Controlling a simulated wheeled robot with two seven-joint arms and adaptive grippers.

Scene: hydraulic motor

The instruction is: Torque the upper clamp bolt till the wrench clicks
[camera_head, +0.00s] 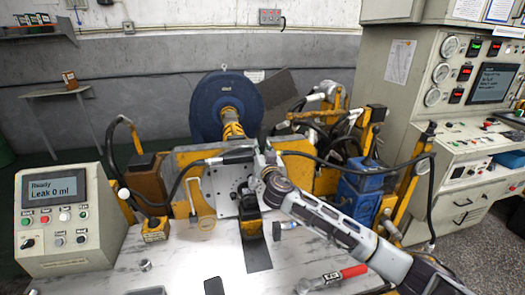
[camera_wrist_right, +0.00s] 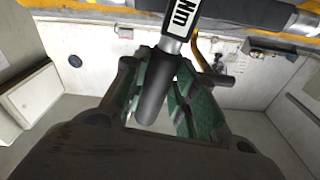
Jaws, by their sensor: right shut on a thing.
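My right arm comes in from the lower right in the head view, and its gripper (camera_head: 268,182) is at the metal plate (camera_head: 228,183) of the motor stand. In the right wrist view the green-padded fingers (camera_wrist_right: 165,98) are shut on the dark handle of a wrench (camera_wrist_right: 152,92). A white label reading "Nm" shows on the wrench above the grip. My arm and gripper hide most of the wrench in the head view. I cannot make out the upper clamp bolt or whether the wrench touches it. My left gripper is not in view.
A red-handled tool (camera_head: 345,274) lies on the bench (camera_head: 185,262) at the front right. A control box (camera_head: 62,222) reading "Ready, Leak 0 ml" stands at left. Black hoses arch on both sides of the plate. A blue unit (camera_head: 358,185) stands beyond my right arm.

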